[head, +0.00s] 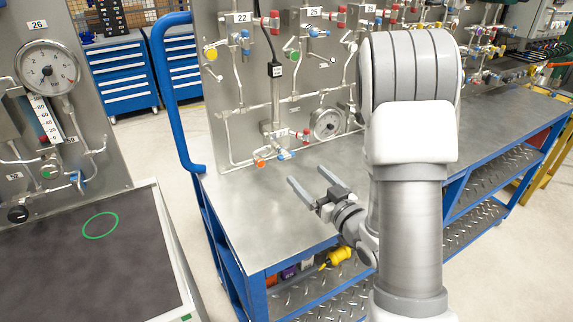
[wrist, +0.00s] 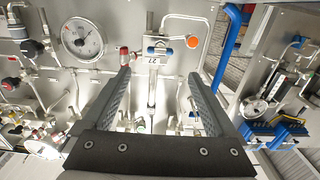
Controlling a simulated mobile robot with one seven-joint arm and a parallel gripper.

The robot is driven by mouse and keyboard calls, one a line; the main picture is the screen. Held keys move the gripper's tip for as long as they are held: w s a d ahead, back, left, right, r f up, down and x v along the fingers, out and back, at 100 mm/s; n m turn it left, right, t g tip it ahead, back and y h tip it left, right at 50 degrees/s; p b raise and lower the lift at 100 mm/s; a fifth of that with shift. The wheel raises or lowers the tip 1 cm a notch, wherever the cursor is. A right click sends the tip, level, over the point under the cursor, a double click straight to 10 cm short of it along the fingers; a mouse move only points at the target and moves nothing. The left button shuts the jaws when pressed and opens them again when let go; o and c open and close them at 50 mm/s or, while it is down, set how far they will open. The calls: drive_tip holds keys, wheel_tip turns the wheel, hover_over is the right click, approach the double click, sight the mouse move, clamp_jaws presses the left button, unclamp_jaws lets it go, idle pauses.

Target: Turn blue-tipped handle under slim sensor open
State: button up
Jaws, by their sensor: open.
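The slim sensor (head: 275,95) is a thin upright metal cylinder with a black cable top on the grey panel. Below it, the blue-tipped handle (head: 284,155) sits on pipework near the panel's lower edge, beside an orange knob (head: 260,163). In the wrist view, which looks upside down, the handle (wrist: 155,50) appears beyond the fingertips near the 27 label, with the sensor (wrist: 152,92) between the fingers. My gripper (head: 309,190) is open and empty, in front of the panel above the bench, apart from the handle. The handle's exact angle is hard to tell.
A red-tipped fitting (head: 306,133) and a round gauge (head: 328,123) are right of the handle. A blue bench rail (head: 163,95) stands at left. The metal bench top (head: 240,205) is clear. A dark-topped table (head: 140,265) stands at front left.

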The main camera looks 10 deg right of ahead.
sight(288, 157)
drive_tip(key=p+x, duration=0.2)
drive_tip(key=x, duration=0.9)
drive_tip(key=shift+w+a, duration=0.1)
drive_tip(key=shift+w, duration=0.15)
drive_tip(key=shift+c, duration=0.3)
drive_tip(key=c, duration=1.3)
drive_tip(key=shift+f, duration=0.15)
